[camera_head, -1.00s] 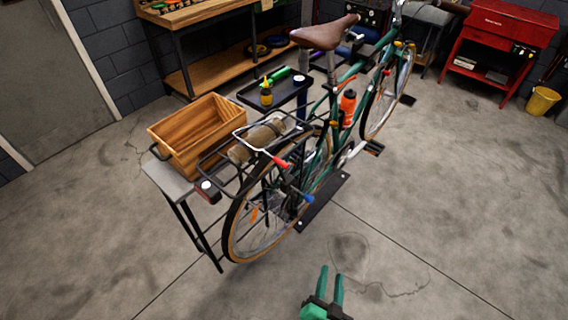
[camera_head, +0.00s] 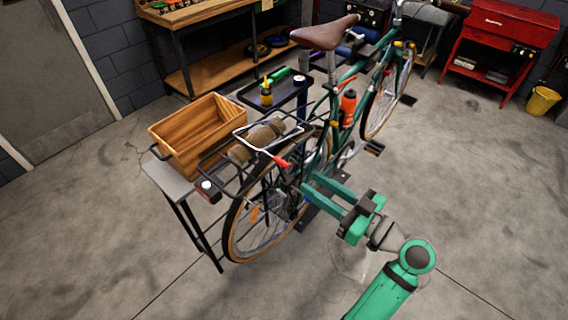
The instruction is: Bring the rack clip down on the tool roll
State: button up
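The tool roll (camera_head: 243,151), a brown-grey bundle, lies on the black rear rack of the green bicycle. The rack clip (camera_head: 254,148) is a pale wire loop around and over the roll, with a red tip (camera_head: 282,163) on the near right side. I cannot tell whether the wire touches the roll. My green gripper (camera_head: 311,182) is open and empty, its two fingers apart and pointing left toward the rack. It is to the right of and below the red tip in the picture, not touching it. The fingers partly cover the rear wheel area.
A wooden crate (camera_head: 158,138) stands on a small table just left of the rack. A dark tray (camera_head: 247,93) with bottles is behind it. The saddle (camera_head: 322,36) and orange bottle (camera_head: 347,107) are up and right. The floor (camera_head: 470,190) at right is clear.

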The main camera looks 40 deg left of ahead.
aim_at(284, 162)
jog(key=a, duration=1)
jog(key=shift+w+a+r, duration=0.15)
jog(key=shift+w+a, duration=0.25)
grip_shut()
